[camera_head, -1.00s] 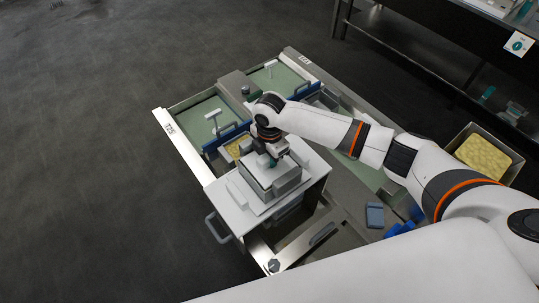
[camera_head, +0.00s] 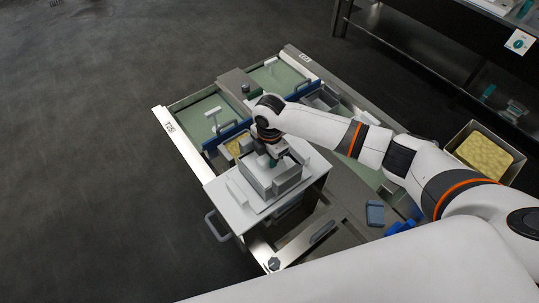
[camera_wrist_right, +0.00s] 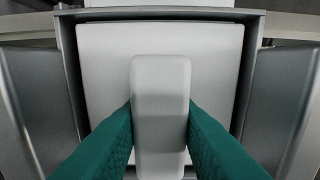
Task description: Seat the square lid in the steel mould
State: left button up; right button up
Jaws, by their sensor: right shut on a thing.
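The steel mould (camera_head: 287,186) is a grey open box on a white press plate. The square lid (camera_wrist_right: 215,65) is pale and flat with a raised bar handle (camera_wrist_right: 160,80). In the right wrist view it lies within the mould's grey walls (camera_wrist_right: 250,50), with narrow dark gaps at its left and right sides. How deep it sits, and whether it rests on anything, I cannot tell. My right gripper (camera_head: 272,160) is over the mould, its green fingers (camera_wrist_right: 160,128) shut on the handle from both sides. My left gripper is not in view.
The white plate (camera_head: 233,212) has a raised bar left of the mould. Green-bottomed vats (camera_head: 204,112) lie behind. A blue-grey block (camera_head: 375,214) lies to the right on the bench. A crate with a yellow block (camera_head: 485,156) stands at far right.

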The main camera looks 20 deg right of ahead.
jog(key=shift+f, duration=0.55)
jog(key=o, duration=1.1)
notch_tip(320, 180, up, 10)
jog(key=p, duration=0.9)
jog(key=shift+p, duration=0.4)
